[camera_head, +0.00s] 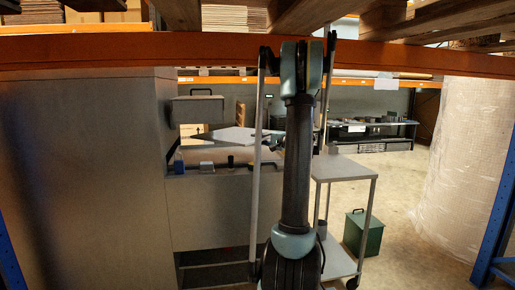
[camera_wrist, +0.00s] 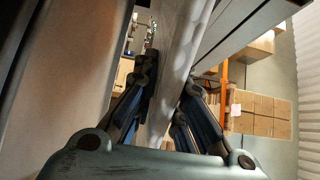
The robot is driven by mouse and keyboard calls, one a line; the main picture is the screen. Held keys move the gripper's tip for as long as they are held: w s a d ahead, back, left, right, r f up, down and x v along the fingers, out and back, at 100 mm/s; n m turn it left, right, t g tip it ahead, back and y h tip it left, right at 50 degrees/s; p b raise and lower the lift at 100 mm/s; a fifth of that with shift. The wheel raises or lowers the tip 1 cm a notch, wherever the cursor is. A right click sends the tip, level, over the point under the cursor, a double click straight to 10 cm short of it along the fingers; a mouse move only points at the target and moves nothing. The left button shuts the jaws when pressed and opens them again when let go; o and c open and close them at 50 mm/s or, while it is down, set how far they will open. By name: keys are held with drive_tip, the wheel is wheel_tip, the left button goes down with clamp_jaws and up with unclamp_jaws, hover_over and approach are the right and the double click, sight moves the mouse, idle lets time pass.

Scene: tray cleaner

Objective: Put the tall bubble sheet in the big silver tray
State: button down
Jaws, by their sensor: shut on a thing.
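In the wrist view, my gripper (camera_wrist: 172,88) has one finger on each side of a long pale piece (camera_wrist: 178,42), which looks like the tall bubble sheet. It is shut on this piece, which runs up and away between the fingers. In the head view, my arm hides much of the gripper (camera_head: 273,143). A flat light-grey panel (camera_head: 237,136) shows tilted left of the arm, above the grey machine; I cannot tell whether it is the held sheet or part of a tray. I cannot make out the big silver tray for certain.
An orange shelf beam (camera_head: 120,47) crosses overhead. A large grey cabinet wall (camera_head: 85,170) stands at left. A grey cart (camera_head: 340,168) stands right of my arm, with a green bin (camera_head: 363,233) beside it. A big wrapped roll (camera_head: 465,150) stands at right. Floor between them is clear.

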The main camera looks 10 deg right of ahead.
drive_tip(key=shift+f, duration=2.4)
drive_tip(key=c, duration=1.7)
unclamp_jaws()
drive_tip(key=shift+o, duration=0.2)
drive_tip(key=shift+r, duration=0.1)
drive_tip(key=shift+r, duration=0.15)
drive_tip(key=v, duration=0.7)
drive_tip(key=r+v, duration=0.1)
drive_tip(key=v, duration=0.3)
drive_tip(key=shift+s+d, duration=0.3)
drive_tip(key=shift+s, duration=0.05)
